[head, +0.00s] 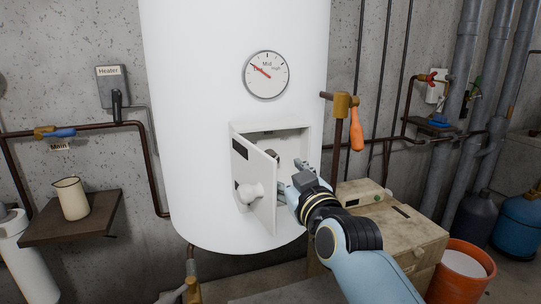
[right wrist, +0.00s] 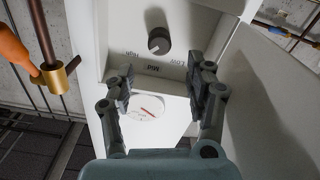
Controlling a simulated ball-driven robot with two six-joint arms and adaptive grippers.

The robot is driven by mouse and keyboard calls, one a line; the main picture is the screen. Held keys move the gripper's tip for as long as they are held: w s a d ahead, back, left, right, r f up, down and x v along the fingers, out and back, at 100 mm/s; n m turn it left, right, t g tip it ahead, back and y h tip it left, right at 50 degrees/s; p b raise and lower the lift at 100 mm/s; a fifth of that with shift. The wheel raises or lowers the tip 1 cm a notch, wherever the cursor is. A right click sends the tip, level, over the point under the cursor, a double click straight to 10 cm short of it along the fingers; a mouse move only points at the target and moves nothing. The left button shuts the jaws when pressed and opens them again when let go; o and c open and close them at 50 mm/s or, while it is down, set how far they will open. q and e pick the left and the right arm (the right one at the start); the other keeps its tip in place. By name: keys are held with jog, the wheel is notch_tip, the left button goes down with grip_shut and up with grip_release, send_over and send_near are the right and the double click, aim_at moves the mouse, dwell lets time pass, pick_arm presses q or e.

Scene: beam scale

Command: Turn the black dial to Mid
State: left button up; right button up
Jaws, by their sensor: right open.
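The black dial (right wrist: 159,41) sits on the back panel inside the open box on the white tank; part of it shows dark behind the box door in the head view (head: 272,155). Upside-down labels High, Mid and Low surround it in the right wrist view; its exact pointing is too small to tell. My right gripper (right wrist: 165,80) is open and empty, its fingers spread at the box opening, apart from the dial. In the head view, the right gripper (head: 291,178) is at the right of the box door. My left gripper is not in view.
An orange-handled valve (head: 356,130) hangs to the right. A wooden cabinet (head: 395,235) stands below right.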

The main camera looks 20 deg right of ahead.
aim_at(273, 155)
jog(key=w+p, duration=0.1)
jog(key=w, duration=0.6)
jog(key=shift+w+a, duration=0.1)
jog(key=shift+w, duration=0.3)
grip_shut()
